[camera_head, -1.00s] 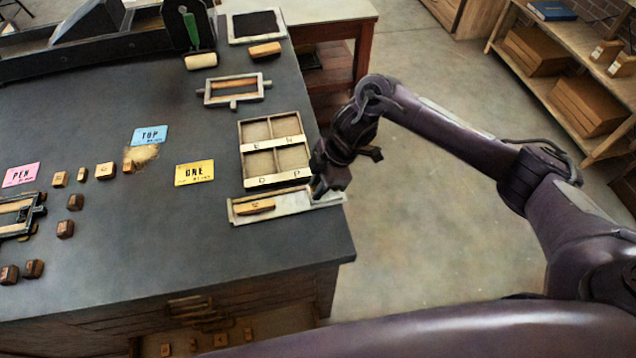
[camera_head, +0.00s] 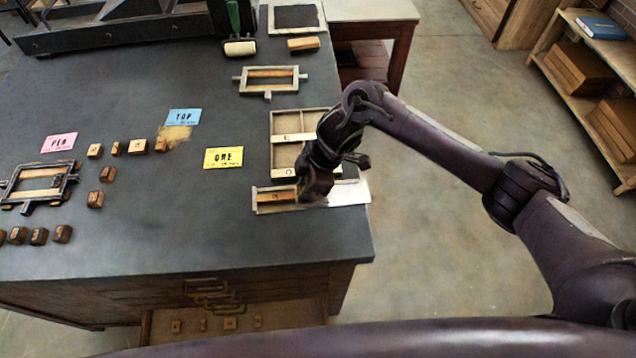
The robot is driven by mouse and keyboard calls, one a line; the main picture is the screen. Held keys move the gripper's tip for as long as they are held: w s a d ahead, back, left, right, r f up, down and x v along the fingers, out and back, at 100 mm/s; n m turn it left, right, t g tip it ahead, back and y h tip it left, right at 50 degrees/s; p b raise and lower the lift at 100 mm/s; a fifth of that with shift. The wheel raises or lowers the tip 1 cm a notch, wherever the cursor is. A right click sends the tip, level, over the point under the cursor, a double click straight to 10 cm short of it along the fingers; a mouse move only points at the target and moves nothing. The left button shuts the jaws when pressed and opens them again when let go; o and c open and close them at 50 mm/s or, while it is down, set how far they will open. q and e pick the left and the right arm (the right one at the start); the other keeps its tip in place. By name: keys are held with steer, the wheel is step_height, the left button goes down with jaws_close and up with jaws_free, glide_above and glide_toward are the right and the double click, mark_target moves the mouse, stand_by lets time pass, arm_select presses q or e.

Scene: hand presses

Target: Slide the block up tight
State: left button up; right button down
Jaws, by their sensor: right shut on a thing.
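A pale metal tray (camera_head: 350,193) with a low rim lies at the front right corner of the dark bench. A brown wooden piece (camera_head: 276,196) with a small mark lies in its left part. My right gripper (camera_head: 305,198) is down at the tray, right beside the wooden piece's right end. It is shut on the sliding block, which its fingers hide. Whether the block touches the wooden piece cannot be told. The tray's right part is bare. My left gripper is out of view.
A compartment box (camera_head: 284,153) stands just behind the tray, partly hidden by my arm. A yellow card (camera_head: 223,158) lies to the left. Small wooden blocks and a dark frame (camera_head: 40,185) are farther left. The bench's front edge is close.

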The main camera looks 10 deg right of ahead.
steer(key=shift+d, duration=0.1)
steer(key=c, duration=1.3)
jaws_free()
steer(key=b+v, duration=0.1)
steer(key=v, duration=0.7)
